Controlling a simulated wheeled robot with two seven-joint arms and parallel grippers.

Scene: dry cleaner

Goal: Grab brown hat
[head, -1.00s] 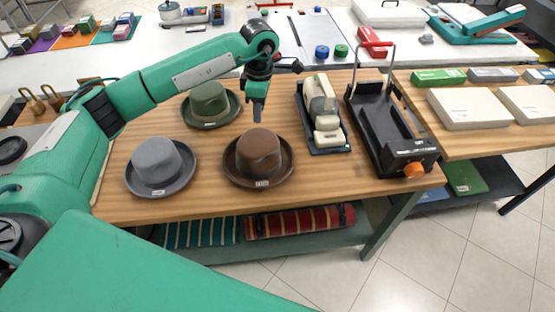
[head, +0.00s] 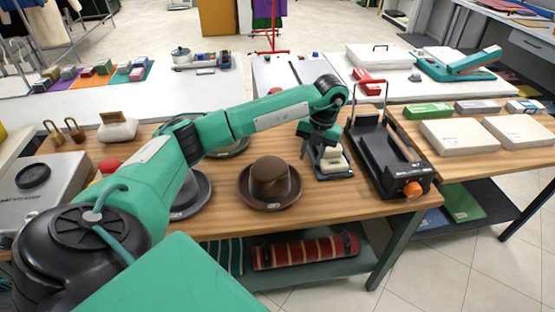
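The brown hat (head: 270,179) sits upright on the wooden table, crown up, with its brim flat and a small label at its front. My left arm reaches in from the left and passes behind the hat. My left gripper (head: 312,154) points down behind and to the right of the hat, apart from it. It overlaps the dark tray with pale items; whether its fingers are apart is too unclear to tell. The grey hat (head: 201,198) and the green hat (head: 234,149) are partly hidden behind my arm. My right gripper is out of view.
The dark tray (head: 342,174) and a black carrier with an orange knob (head: 393,170) stand right of the hat. White boxes (head: 458,138) lie on the right table. A red striped roll (head: 305,251) lies on the lower shelf. Bare wood (head: 335,201) shows right of the hat.

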